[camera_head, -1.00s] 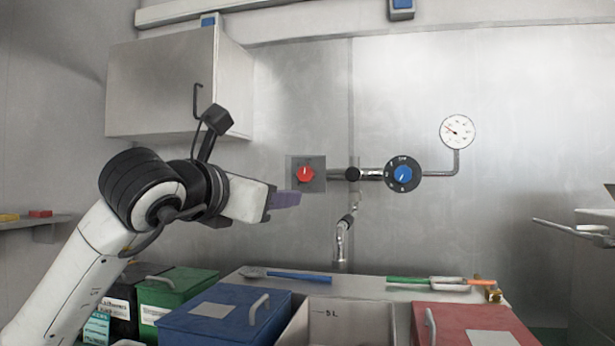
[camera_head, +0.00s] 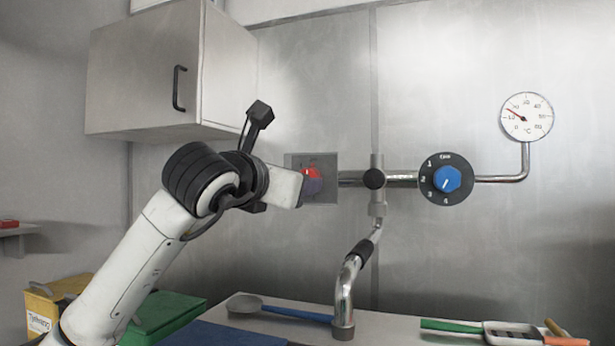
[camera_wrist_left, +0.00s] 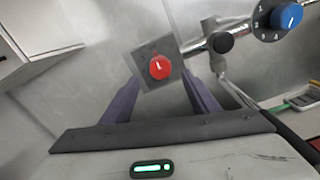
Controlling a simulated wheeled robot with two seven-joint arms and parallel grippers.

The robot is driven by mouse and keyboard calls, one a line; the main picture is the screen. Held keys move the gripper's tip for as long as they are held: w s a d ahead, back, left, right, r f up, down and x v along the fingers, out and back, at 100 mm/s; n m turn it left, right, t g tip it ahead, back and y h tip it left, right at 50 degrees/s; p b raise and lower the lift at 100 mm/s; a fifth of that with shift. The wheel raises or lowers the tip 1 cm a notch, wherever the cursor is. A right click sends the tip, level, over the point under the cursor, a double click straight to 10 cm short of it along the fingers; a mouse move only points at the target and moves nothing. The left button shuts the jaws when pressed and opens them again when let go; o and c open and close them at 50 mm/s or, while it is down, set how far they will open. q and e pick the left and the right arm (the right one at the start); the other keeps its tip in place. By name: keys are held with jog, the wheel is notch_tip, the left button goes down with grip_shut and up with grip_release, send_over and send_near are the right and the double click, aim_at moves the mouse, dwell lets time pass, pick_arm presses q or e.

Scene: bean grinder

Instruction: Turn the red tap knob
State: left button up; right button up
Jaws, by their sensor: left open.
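The red tap knob (camera_head: 313,174) sits on a square grey plate (camera_head: 328,196) on the metal wall. My left gripper (camera_head: 308,186) is close in front of it and partly covers it in the head view. In the left wrist view the red knob (camera_wrist_left: 159,67) shows in full, ahead of and between the two purple fingers (camera_wrist_left: 160,98). The fingers are spread apart with nothing between them. Whether they touch the plate cannot be told. My right gripper is not in view.
A pipe runs right from the plate to a blue knob (camera_head: 447,179) and a gauge (camera_head: 527,117). A bent spout (camera_head: 347,290) hangs below. A wall cabinet (camera_head: 146,72) is above left. A blue-handled ladle (camera_head: 277,310) and other utensils lie on the counter.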

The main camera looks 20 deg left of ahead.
pick_arm(q)
jog(key=w+p, duration=0.1)
jog(key=w, duration=0.5)
jog(key=shift+w, duration=0.4)
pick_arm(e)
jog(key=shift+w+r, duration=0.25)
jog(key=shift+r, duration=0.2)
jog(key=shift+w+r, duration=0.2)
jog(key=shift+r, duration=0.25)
pick_arm(q)
jog(key=shift+d, duration=0.1)
jog(key=c, duration=1)
jog(key=shift+c, duration=0.2)
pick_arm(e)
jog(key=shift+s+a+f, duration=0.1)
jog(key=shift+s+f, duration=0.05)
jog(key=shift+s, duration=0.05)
